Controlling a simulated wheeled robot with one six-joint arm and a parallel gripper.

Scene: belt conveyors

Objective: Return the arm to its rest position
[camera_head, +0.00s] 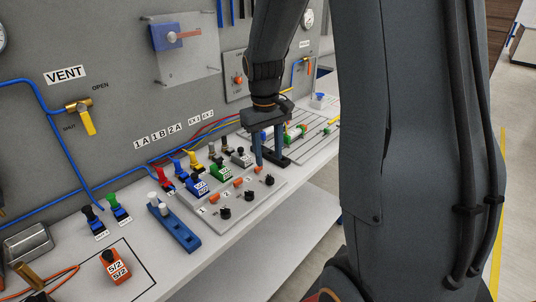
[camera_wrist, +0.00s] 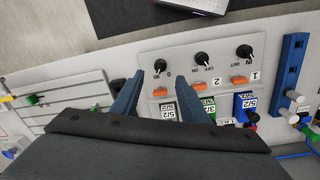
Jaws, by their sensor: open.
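My gripper (camera_head: 268,150) is above the bench, near the right end of the grey valve panel (camera_head: 245,205). Its two blue-grey fingers are apart with nothing between them. My arm comes down from the top of the head view and is bent, reaching out over the bench. Part of the panel is hidden behind the fingers.
The panel carries a blue valve (camera_head: 197,184), a green valve (camera_head: 221,169) and several black knobs. A blue rack (camera_head: 174,228) and an orange 5/2 block (camera_head: 116,268) stand left. A grey wall with a VENT valve (camera_head: 80,114) rises behind. A slotted plate (camera_head: 318,135) lies right.

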